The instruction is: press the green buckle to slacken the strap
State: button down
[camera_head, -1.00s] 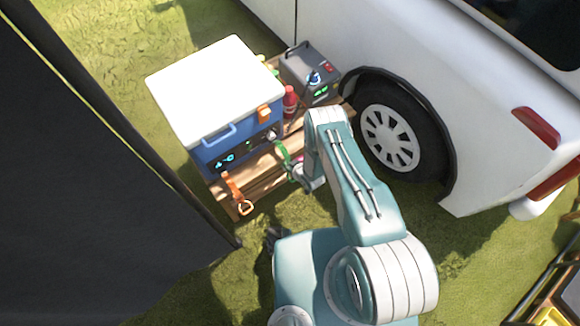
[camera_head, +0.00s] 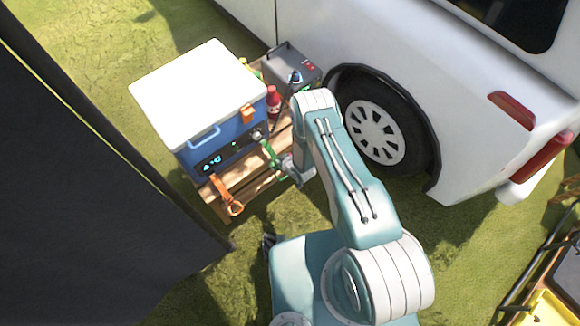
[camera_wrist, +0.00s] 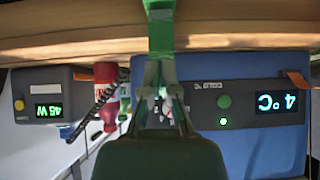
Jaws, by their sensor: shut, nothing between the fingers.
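A green strap (camera_head: 269,153) hangs down the front of the blue cooler (camera_head: 227,146) near its right end and reaches the wooden pallet's front edge. In the wrist view, which is upside down, the green strap (camera_wrist: 161,32) crosses the wooden slat straight ahead of my gripper (camera_wrist: 160,66). I cannot make out the buckle apart from the strap. My gripper is shut and empty, and its tips overlap the lower end of the green in view; I cannot tell whether they touch. In the head view my gripper (camera_head: 287,167) is beside the strap, partly hidden by my arm.
An orange strap (camera_head: 226,196) hangs at the cooler's left. A red bottle (camera_head: 273,100) and a grey power box (camera_head: 292,66) stand right of the cooler on the pallet (camera_head: 245,185). A white vehicle (camera_head: 420,70) is close right; a dark panel (camera_head: 85,200) stands left.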

jog(key=v, duration=0.8)
jog(key=shift+r, duration=0.2)
jog(key=shift+s+a, duration=0.1)
jog(key=shift+a, duration=0.1)
jog(key=shift+d, duration=0.1)
